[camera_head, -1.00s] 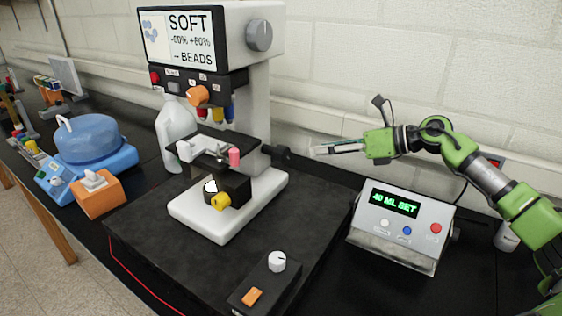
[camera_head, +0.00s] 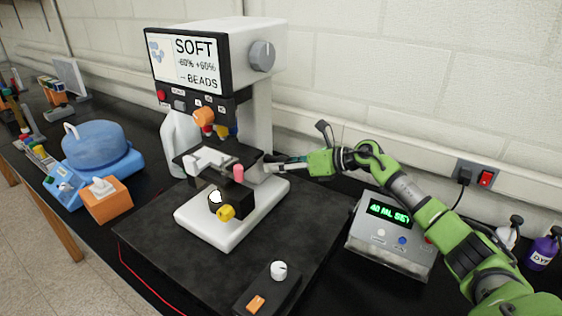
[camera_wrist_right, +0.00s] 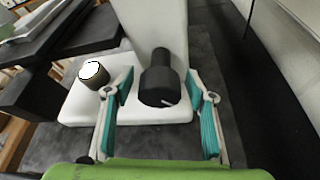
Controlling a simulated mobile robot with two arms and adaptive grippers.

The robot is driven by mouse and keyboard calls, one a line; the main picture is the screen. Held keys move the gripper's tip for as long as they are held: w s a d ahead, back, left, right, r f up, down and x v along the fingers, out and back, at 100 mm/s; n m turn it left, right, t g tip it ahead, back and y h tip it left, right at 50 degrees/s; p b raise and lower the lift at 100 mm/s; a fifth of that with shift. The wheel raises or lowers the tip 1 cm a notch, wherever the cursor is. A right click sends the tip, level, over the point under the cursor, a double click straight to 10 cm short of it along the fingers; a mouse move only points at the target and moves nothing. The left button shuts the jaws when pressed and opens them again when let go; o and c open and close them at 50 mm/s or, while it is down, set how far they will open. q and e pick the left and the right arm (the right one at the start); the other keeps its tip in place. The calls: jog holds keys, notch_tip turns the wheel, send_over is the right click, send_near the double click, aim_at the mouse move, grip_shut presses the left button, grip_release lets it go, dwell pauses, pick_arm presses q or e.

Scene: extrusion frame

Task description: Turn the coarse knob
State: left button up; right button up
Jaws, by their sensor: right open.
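The microscope (camera_head: 258,106) stands on the dark mat, with a white body and a screen reading SOFT. The black coarse knob (camera_wrist_right: 160,82) sticks out from the side of its column in the right wrist view. It lies between the two teal-padded fingers of my right gripper (camera_wrist_right: 159,118), with a gap on both sides. In the head view my right gripper (camera_head: 283,163) is at the microscope's right side and covers most of the knob. The gripper is open and empty. My left gripper is not in view.
A grey control box (camera_head: 392,236) with a green display stands right of the mat. A small box with a white dial (camera_head: 278,270) lies at the front. A blue vessel (camera_head: 96,146) and orange box (camera_head: 106,200) stand left. The wall is close behind.

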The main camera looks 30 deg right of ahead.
jog(key=c, duration=1.1)
jog(key=shift+w+f+m+y+b, duration=0.1)
jog(key=shift+f+m+y+b, duration=0.15)
jog(key=shift+m+y+b, duration=0.5)
jog(key=shift+b, duration=0.55)
jog(key=shift+r+m, duration=0.2)
jog(key=shift+m, duration=0.35)
jog(key=o, duration=1.1)
